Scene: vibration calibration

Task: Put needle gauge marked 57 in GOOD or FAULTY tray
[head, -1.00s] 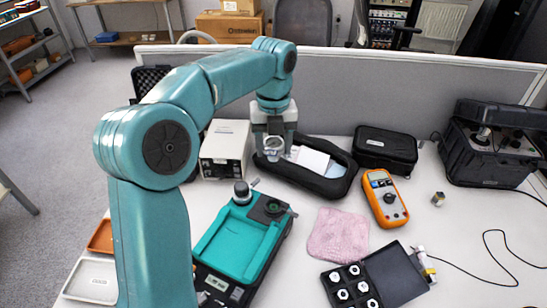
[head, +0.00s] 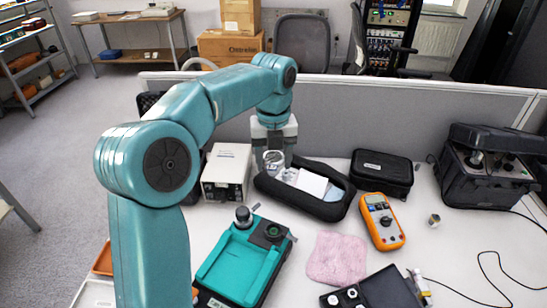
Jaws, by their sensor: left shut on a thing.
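My left gripper (head: 273,153) is shut on a round, clear-looking gauge (head: 273,161). It holds the gauge above the left end of an open black case (head: 325,212) that has white papers in it. I cannot read any number on the gauge. At the lower left, an orange tray (head: 103,262) and a white tray (head: 93,293) are partly hidden behind my left arm and cut by the frame. I cannot make out any GOOD or FAULTY label on them. My right gripper is not in view.
A teal-topped device (head: 235,268) stands in front, beside a pink cloth (head: 337,259). A white instrument box (head: 226,172), a closed black case (head: 381,174), an orange multimeter (head: 382,220) and a rugged black case (head: 487,170) stand around. A grey partition closes the back.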

